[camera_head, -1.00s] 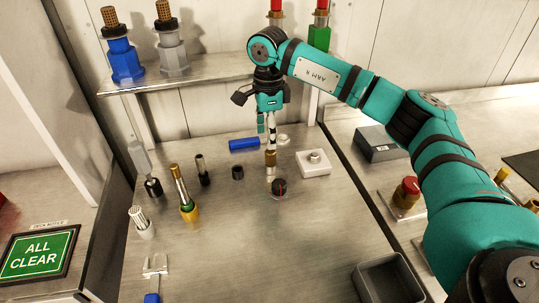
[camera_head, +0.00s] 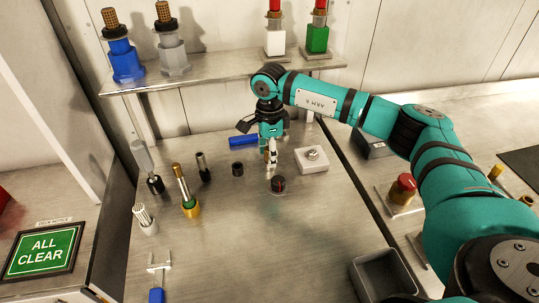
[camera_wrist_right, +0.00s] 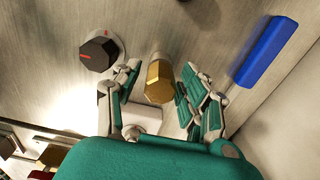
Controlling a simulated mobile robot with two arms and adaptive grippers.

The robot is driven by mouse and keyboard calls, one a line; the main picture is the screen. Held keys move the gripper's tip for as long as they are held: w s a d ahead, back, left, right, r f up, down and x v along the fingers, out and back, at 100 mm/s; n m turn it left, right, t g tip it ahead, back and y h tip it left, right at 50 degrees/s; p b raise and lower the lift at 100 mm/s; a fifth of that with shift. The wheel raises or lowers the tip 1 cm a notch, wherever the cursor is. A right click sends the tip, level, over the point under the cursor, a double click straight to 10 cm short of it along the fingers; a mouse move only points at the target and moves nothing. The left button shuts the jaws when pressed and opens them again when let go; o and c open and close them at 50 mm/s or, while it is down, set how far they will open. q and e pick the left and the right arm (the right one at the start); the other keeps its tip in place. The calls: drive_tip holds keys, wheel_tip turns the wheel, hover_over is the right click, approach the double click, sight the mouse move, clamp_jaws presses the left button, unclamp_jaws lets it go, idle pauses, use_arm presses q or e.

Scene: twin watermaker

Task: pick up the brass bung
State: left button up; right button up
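The brass bung (camera_wrist_right: 159,84) is a gold, six-sided piece on the steel worktop, seen from above in the right wrist view. In the head view my right gripper (camera_head: 270,157) is lowered over it and hides most of it. In the wrist view the fingers of my right gripper (camera_wrist_right: 160,72) are open, one on each side of the bung. I see a gap on the left side; on the right a finger is very close, and I cannot tell if it touches. My left gripper is not in view.
A black knob with a red mark (camera_head: 278,184) stands just in front. A white block with a round fitting (camera_head: 312,160) is to the right, and a blue bar (camera_head: 243,141) lies behind. A shelf (camera_head: 195,73) is above. The front worktop is mostly clear.

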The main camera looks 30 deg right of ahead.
clamp_jaws()
drive_tip(key=shift+r+b, duration=0.3)
drive_tip(key=shift+r, duration=0.25)
wheel_tip(320, 180, up, 2)
drive_tip(key=shift+w+r+b, duration=0.1)
drive_tip(key=shift+b, duration=0.4)
drive_tip(key=s+a+r+b, duration=0.1)
drive_tip(key=s+a+b, duration=0.1)
drive_tip(key=s, duration=0.6)
drive_tip(key=s+a+b, duration=0.1)
drive_tip(key=s+a, duration=0.1)
drive_tip(key=s, duration=0.5)
drive_tip(key=shift+s+r+b, duration=0.35)
drive_tip(key=shift+b, duration=0.05)
drive_tip(key=shift+c, duration=1.5)
unclamp_jaws()
clamp_jaws()
